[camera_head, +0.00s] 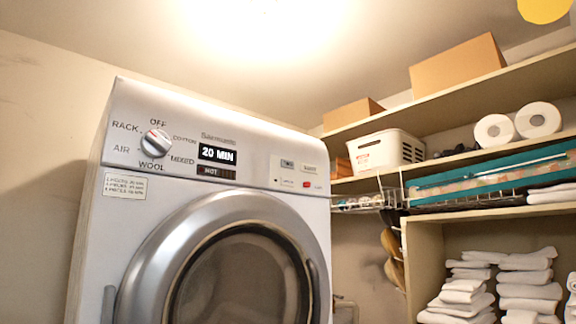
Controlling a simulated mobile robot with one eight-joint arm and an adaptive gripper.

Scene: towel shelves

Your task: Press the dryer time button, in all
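The white dryer (145,235) fills the left and middle of the head view, with its round grey door shut. Its display (217,154) reads "20 MIN", with a smaller "HOT" display (216,172) below. Right of the displays is a light panel with a small button that seems to be labelled "TIME" (287,164); the lettering is too small to be sure. Another labelled button (308,168) is to its right, and a small red one (306,184) is below. A round dial (156,143) is at the left. My gripper is not in view.
Wooden shelves (416,121) at the right hold cardboard boxes (457,73), a white basket (386,151), paper rolls (538,120) and stacked white towels (528,283). A wire rack (362,203) juts out near the dryer's right side. The space before the dryer's panel looks clear.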

